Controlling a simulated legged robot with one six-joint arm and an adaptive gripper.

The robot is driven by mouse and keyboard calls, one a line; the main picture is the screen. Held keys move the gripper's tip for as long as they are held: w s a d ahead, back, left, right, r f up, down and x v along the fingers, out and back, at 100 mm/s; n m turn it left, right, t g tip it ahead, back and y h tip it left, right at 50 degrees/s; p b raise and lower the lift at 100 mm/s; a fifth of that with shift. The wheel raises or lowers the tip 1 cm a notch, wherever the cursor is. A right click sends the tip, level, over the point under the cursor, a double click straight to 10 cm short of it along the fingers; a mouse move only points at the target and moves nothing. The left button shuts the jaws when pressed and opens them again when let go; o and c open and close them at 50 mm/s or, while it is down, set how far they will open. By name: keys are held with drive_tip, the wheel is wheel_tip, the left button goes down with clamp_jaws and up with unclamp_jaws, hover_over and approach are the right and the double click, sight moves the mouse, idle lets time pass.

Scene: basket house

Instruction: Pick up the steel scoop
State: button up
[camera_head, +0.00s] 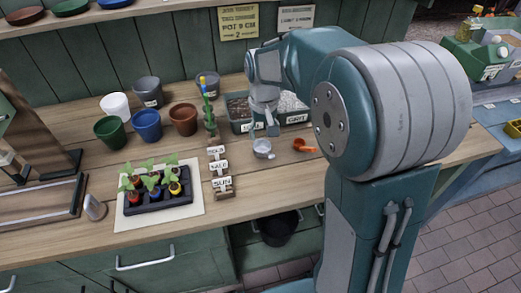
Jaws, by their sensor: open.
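The steel scoop (262,150) is a small, pale metal scoop lying on the wooden bench, toward the front of the soil and grit bins. My gripper (264,131) points down just above and behind it, with its fingers close to the scoop's far side. The gripper is open and nothing shows between its fingers. At this size I cannot tell whether the fingers touch the scoop.
An orange scoop (304,145) lies close on the right. Labelled bins (240,112) stand behind, wooden label blocks (220,167) to the left. Several pots and a seedling tray (152,208) stand farther left. The bench (270,186) is clear in front of the scoop.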

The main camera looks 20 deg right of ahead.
sight(268, 154)
drive_tip(key=f, duration=0.2)
drive_tip(key=shift+d+f, duration=0.2)
drive_tip(key=shift+f, duration=0.15)
drive_tip(key=shift+d+f, duration=0.2)
drive_tip(key=shift+f, duration=0.05)
drive_tip(key=f, duration=0.4)
drive_tip(key=shift+s+d+f, duration=0.2)
drive_tip(key=shift+s+d, duration=0.15)
drive_tip(key=shift+s, duration=0.05)
drive_tip(key=shift+a+f, duration=0.25)
drive_tip(key=shift+f, duration=0.2)
drive_tip(key=shift+d, duration=0.15)
clamp_jaws()
